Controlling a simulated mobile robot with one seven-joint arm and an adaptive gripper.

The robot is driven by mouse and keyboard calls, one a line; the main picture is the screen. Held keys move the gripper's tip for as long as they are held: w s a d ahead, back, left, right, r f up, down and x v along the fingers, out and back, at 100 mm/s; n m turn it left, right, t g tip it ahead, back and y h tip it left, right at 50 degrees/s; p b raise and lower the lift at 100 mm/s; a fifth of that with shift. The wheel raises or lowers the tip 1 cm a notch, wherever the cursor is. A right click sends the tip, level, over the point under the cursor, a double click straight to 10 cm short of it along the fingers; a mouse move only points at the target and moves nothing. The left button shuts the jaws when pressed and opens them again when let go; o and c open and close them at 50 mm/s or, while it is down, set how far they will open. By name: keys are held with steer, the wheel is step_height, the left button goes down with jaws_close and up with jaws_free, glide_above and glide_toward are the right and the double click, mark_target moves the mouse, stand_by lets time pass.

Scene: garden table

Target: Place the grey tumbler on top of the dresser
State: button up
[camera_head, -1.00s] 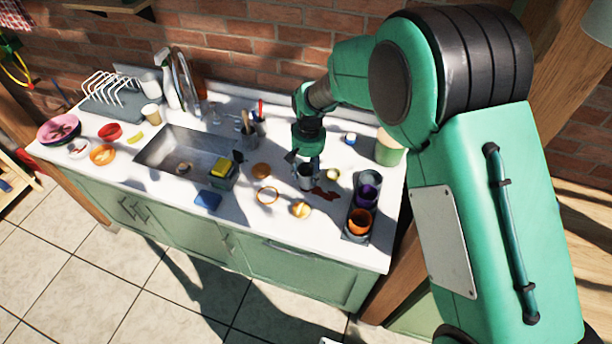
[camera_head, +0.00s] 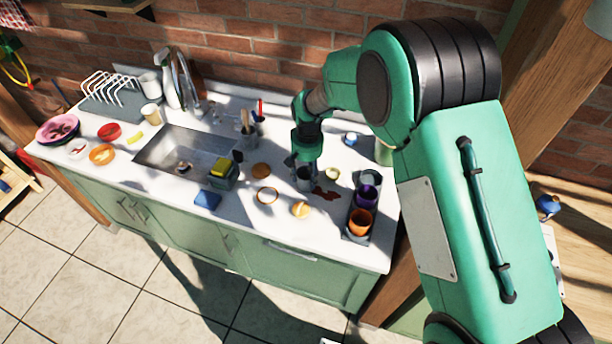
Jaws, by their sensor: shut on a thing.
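A small grey tumbler (camera_head: 304,182) stands upright on the white countertop, right of the middle. My gripper (camera_head: 304,168) points down at it from above, its fingers shut on the tumbler's upper part. The fingers are small and partly blend with the tumbler. No dresser can be named for certain; a wooden surface (camera_head: 582,240) shows at the right edge, partly hidden behind my arm.
A dark tray (camera_head: 349,236) with purple and orange cups stands right of the tumbler. A yellow-topped jar (camera_head: 300,209), a ring-like dish (camera_head: 267,195) and a dark red patch (camera_head: 326,193) lie close by. The sink (camera_head: 180,150) is left. A blue object (camera_head: 547,206) stands on the wooden surface.

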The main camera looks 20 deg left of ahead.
steer(key=shift+f, duration=0.15)
steer(key=o, duration=1.2)
step_height(320, 180, up, 12)
steer(key=shift+d+r+p, duration=0.15)
steer(key=shift+r+p, duration=0.05)
steer(key=shift+p, duration=0.5)
steer(key=shift+o, duration=0.4)
steer(key=shift+w, duration=0.1)
